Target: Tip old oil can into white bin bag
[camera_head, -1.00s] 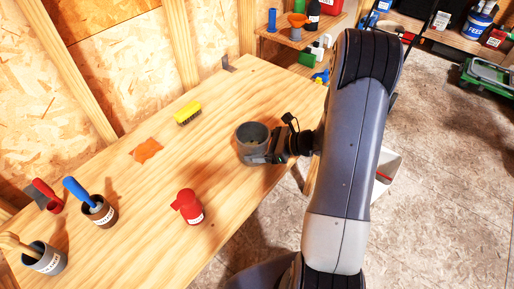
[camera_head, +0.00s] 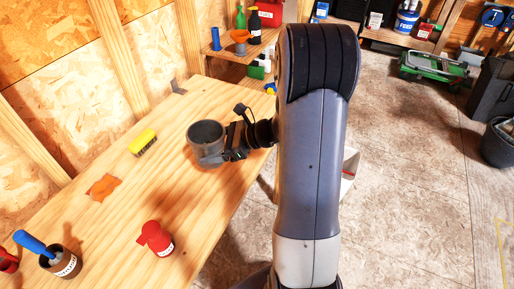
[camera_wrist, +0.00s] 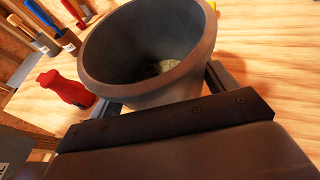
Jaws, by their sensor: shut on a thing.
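My gripper (camera_head: 224,152) is shut on a grey, open-topped can (camera_head: 206,133) at the right side of the workbench. The can is roughly upright in the head view; I cannot tell whether it touches the bench top. In the wrist view the can (camera_wrist: 143,70) fills the middle, with something pale at its bottom. A red can or bottle (camera_head: 156,240) with a white label stands apart on the bench. No bag can be made out clearly.
On the workbench (camera_head: 110,240) lie a yellow brush (camera_head: 143,142) and an orange cloth (camera_head: 103,187). A brown pot (camera_head: 62,264) holds a blue-handled tool. A shelf with bottles (camera_head: 245,45) stands behind. The floor at right is mostly clear, with a black bin (camera_head: 497,145) at the edge.

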